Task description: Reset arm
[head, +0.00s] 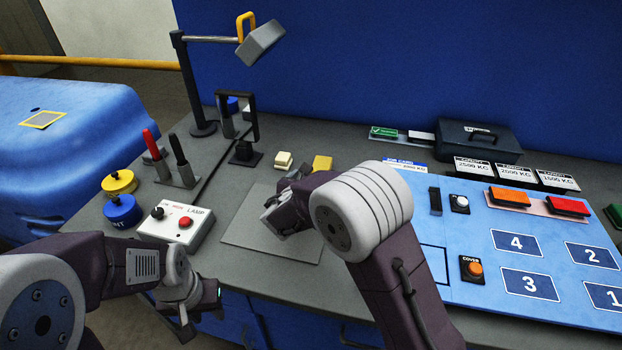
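My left gripper (200,318) hangs at the front edge of the bench, below the lamp control box. Its fingers look apart, with nothing seen between them. My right gripper (272,214) is over the grey plate on the bench, partly hidden by its own wrist. I cannot make out its finger gap. My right arm crosses the middle of the view and hides part of the bench.
A stand (190,85) with a grey weight (262,42) rises at the back. Yellow (119,182) and blue (122,210) knobs and upright levers (180,155) are at left. A blue numbered board (510,262), capacity signs (515,173) and a dark case (478,137) are at right.

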